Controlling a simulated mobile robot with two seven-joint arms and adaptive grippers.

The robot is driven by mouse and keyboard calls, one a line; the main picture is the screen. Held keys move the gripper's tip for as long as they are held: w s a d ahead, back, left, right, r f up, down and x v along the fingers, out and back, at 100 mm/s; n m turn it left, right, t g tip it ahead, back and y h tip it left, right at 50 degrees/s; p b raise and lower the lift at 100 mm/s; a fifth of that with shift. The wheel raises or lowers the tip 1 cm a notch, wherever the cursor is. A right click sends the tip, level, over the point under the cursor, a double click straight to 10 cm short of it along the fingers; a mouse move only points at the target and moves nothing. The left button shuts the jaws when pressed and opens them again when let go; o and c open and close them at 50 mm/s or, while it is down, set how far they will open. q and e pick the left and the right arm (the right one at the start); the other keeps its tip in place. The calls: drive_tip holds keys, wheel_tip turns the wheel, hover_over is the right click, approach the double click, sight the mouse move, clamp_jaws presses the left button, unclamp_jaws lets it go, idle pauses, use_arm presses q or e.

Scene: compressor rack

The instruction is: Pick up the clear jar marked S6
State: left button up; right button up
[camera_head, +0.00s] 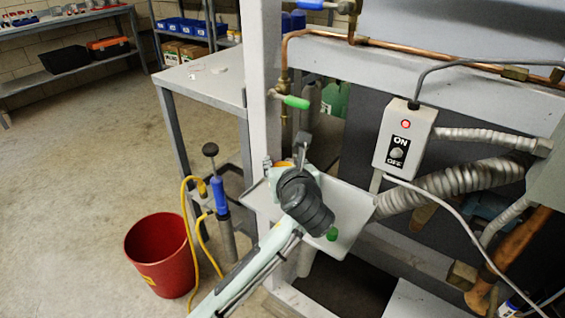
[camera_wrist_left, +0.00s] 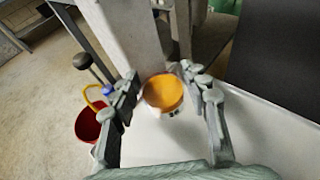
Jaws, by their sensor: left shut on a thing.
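The jar (camera_wrist_left: 163,92) shows in the left wrist view as a round orange lid with a little of the pale body below it. Its S6 mark cannot be read. My left gripper (camera_wrist_left: 166,86) has one finger on each side of the jar and is shut on it. In the head view, the jar's orange lid (camera_head: 284,165) peeks out behind my left wrist, at the back left of a white tray (camera_head: 351,205). Whether the jar touches the tray is hidden. My right gripper is not in view.
A grey post (camera_head: 262,60) stands just behind the jar. A green object (camera_head: 332,234) is on the tray. A switch box (camera_head: 404,138) and ribbed hoses are to the right. A red bucket (camera_head: 160,255) and a blue-handled pump (camera_head: 219,195) stand left on the floor.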

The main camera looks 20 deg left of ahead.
use_arm(q)
drive_tip(key=shift+w+r, duration=0.1)
drive_tip(key=shift+w, duration=0.05)
drive_tip(key=shift+c, duration=0.5)
drive_tip(key=shift+r, duration=1.05)
drive_tip(key=shift+s+d, duration=0.8)
drive_tip(key=shift+s, duration=0.9)
drive_tip(key=shift+s+d, duration=0.75)
drive_tip(key=shift+s, duration=1)
drive_tip(key=shift+s+d, duration=0.8)
drive_tip(key=shift+s, duration=0.9)
drive_tip(key=shift+f, duration=0.1)
